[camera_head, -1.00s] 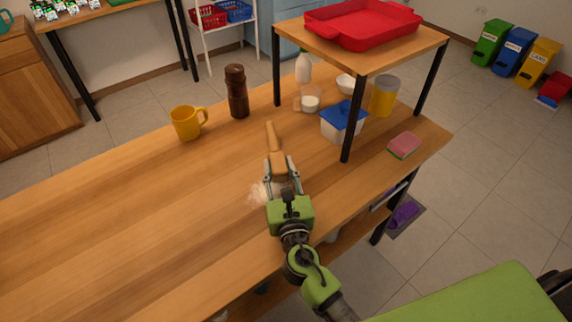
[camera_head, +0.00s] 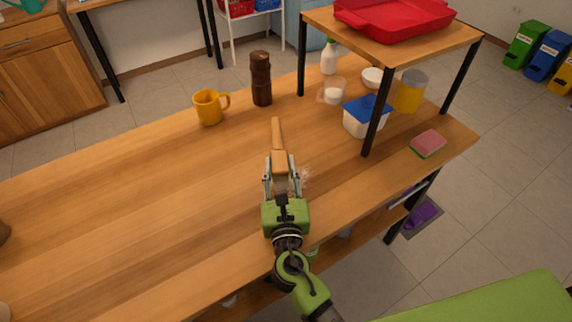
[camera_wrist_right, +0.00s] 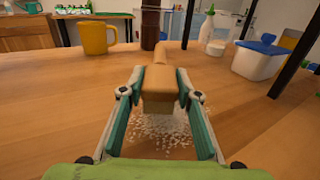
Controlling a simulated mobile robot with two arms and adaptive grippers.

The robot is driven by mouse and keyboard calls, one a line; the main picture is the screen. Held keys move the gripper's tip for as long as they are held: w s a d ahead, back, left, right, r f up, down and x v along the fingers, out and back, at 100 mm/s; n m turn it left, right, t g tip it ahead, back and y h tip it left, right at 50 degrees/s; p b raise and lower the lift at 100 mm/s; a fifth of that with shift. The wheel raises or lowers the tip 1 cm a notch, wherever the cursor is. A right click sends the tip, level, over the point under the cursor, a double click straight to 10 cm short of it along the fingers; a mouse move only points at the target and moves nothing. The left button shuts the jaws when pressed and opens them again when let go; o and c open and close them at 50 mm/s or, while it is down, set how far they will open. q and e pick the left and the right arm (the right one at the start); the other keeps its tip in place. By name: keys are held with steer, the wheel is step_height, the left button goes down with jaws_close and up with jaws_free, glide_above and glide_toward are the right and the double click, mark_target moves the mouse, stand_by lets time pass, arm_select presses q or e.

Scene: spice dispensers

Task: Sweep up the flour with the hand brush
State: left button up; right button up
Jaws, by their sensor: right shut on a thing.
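My right gripper (camera_head: 282,188) is shut on the hand brush (camera_head: 278,160) above the wooden table. The brush has a light wooden handle pointing away from me. In the right wrist view, the brush (camera_wrist_right: 160,88) sits between the two fingers. The flour (camera_head: 304,178) is a faint whitish patch just right of the gripper in the head view. In the right wrist view, the scattered flour (camera_wrist_right: 158,130) lies below and around the brush; some is hidden by the brush and fingers. I cannot tell whether the bristles touch the table. My left gripper is not in view.
A yellow mug (camera_head: 208,107) and a brown grinder (camera_head: 261,78) stand behind the brush. A blue-lidded tub (camera_head: 365,118), a yellow canister (camera_head: 410,92) and a sponge (camera_head: 427,144) are at the right, near the raised shelf's leg (camera_head: 377,122).

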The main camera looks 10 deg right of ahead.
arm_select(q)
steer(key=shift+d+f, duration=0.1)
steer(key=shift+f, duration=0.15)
arm_select(e)
steer(key=shift+s+a+f, duration=0.2)
steer(key=shift+s+a, duration=0.05)
steer(key=shift+a, duration=0.4)
steer(key=shift+s+a+f, duration=0.15)
steer(key=shift+s+a, duration=0.1)
steer(key=shift+a, duration=0.4)
